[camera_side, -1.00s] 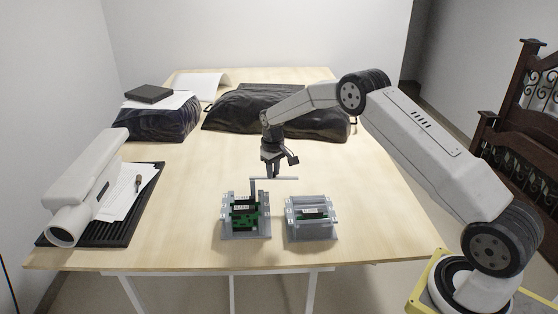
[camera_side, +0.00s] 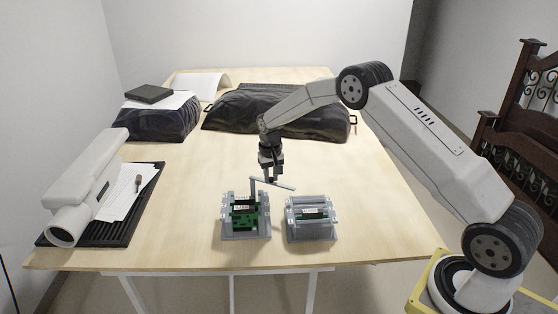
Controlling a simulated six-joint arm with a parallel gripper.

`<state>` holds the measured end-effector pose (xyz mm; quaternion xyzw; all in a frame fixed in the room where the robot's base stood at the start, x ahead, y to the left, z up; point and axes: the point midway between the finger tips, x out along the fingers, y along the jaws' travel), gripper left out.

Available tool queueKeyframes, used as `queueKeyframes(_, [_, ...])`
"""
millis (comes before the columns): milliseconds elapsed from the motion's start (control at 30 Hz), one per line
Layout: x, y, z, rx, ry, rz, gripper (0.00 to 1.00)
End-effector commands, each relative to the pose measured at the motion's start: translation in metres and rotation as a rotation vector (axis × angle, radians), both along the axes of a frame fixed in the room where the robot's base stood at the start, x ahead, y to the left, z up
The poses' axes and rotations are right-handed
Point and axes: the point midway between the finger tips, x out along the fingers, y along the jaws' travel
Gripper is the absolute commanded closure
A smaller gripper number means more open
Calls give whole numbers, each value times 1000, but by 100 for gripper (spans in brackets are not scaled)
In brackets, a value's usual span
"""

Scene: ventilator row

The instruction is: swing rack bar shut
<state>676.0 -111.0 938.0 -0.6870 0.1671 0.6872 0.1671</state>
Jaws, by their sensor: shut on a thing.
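Two grey racks with green boards stand near the table's front edge: the left rack (camera_side: 245,228) and the right rack (camera_side: 311,230). A thin grey rack bar (camera_side: 284,186) stands up from the left rack on a short post (camera_side: 252,188) and reaches out to the right, sloping down a little to its free end. My gripper (camera_side: 272,180) is above and between the racks, shut on the bar. The fingertips are small in this view and partly merge with the bar.
A black tray (camera_side: 148,190) with papers and a white cylindrical device (camera_side: 84,188) lies at the left. Dark covered bundles (camera_side: 270,112) lie at the back. The table between the racks and the bundles is clear.

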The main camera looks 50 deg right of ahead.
Motion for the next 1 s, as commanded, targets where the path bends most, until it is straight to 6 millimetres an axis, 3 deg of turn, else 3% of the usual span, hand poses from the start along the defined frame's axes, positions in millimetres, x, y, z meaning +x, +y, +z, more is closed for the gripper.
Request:
queueKeyframes(467, [-2,31,0,0,0,-449,100])
queueKeyframes(1000, [10,59,0,0,0,-929,100])
